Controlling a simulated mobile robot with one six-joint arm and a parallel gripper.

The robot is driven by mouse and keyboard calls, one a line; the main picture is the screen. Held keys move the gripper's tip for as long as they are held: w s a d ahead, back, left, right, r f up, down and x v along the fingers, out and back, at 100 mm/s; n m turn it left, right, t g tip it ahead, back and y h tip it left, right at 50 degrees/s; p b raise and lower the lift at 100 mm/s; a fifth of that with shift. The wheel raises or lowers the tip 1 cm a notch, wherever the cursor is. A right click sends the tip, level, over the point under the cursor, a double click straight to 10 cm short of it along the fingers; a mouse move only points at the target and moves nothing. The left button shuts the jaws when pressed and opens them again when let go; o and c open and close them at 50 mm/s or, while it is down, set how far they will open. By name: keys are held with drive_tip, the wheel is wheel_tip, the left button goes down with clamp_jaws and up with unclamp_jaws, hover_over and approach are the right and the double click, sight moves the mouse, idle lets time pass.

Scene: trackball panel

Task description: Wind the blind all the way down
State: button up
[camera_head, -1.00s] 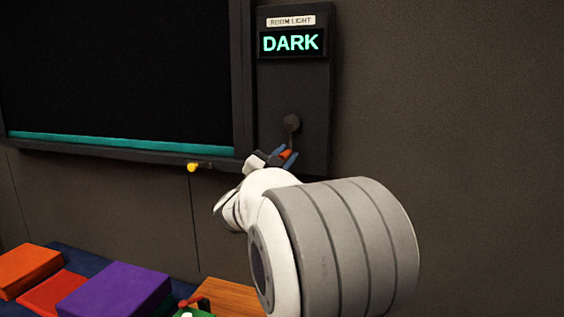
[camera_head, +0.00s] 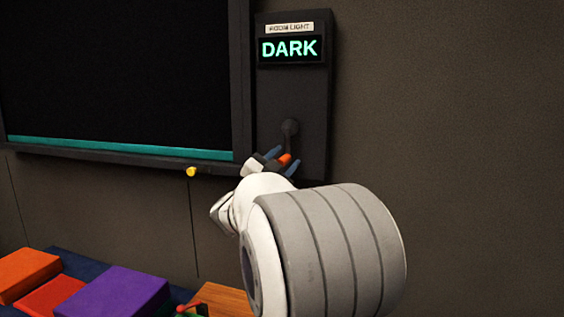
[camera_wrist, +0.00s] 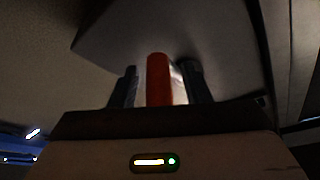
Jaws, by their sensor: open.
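The blind (camera_head: 120,75) is a black sheet filling the dark window frame in the head view, with a teal bottom bar (camera_head: 120,148) at the frame's lower edge. Right of it, a dark panel carries a crank (camera_head: 290,132) whose arm hangs down to an orange handle (camera_head: 285,160). My gripper (camera_head: 283,161) is open, with its blue fingers on either side of the handle. In the wrist view the orange handle (camera_wrist: 159,78) stands between the two fingers, with a visible gap to each.
A display (camera_head: 290,48) under a "ROOM LIGHT" label reads "DARK". A yellow knob on a cord (camera_head: 191,172) hangs below the frame. Orange, red and purple blocks (camera_head: 112,297) lie on a surface at lower left. The wall at right is bare.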

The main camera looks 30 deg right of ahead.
drive_tip(key=p+v, duration=0.1)
drive_tip(key=v, duration=0.6)
drive_tip(key=shift+a+f, duration=0.15)
drive_tip(key=shift+a, duration=0.2)
drive_tip(key=shift+s, duration=0.2)
